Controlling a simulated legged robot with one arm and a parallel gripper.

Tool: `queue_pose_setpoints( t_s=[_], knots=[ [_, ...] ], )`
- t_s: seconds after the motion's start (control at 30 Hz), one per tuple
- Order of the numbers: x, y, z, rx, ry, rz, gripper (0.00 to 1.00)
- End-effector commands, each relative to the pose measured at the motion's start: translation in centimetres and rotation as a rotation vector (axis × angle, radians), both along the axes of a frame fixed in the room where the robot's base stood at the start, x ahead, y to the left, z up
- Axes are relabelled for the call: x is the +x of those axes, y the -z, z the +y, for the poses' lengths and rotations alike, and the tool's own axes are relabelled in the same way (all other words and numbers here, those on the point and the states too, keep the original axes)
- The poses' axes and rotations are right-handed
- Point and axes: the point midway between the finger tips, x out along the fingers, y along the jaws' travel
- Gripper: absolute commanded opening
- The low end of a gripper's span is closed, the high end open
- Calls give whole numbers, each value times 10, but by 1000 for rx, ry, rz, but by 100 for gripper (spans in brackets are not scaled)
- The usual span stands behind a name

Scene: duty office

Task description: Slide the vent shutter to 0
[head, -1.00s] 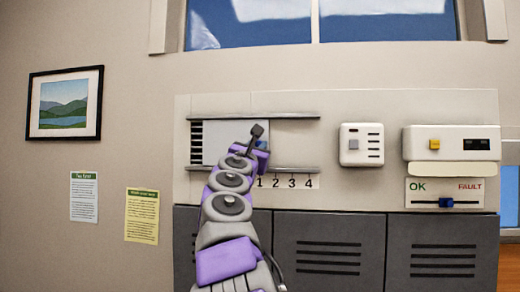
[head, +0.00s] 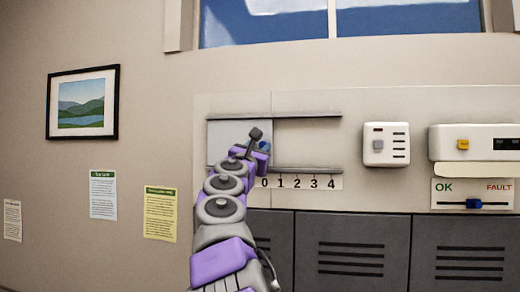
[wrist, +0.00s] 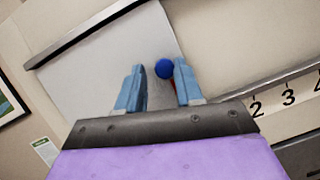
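The vent shutter (head: 227,135) is a pale grey panel between two dark horizontal rails at the left of the wall panel. It sits at the left end of the rails, and no vent slats show. Its blue knob (head: 264,146) is above the 0 of the number scale (head: 298,182). In the wrist view the blue knob (wrist: 164,68) has a red part below it, partly hidden by a finger. My gripper (wrist: 158,78) is open, its blue fingers on either side of the knob, with a gap at the left finger. Contact at the right finger is unclear.
A white switch box (head: 386,145) and a wider white unit (head: 474,143) are on the wall to the right. An OK/FAULT slider (head: 473,203) is below the wider unit. Grey lockers (head: 350,256) line the lower wall. A picture (head: 83,103) and notices hang at left.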

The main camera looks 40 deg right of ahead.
Motion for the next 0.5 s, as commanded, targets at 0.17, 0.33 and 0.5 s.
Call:
queue_pose_setpoints(
  t_s=[0.17,0.33,0.5],
  knots=[
    [-2,-1,0,0,1,-2,48],
    [-4,-1,0,0,2,-2,48],
    [-6,1,5,-1,3,-2,48]
  ],
)
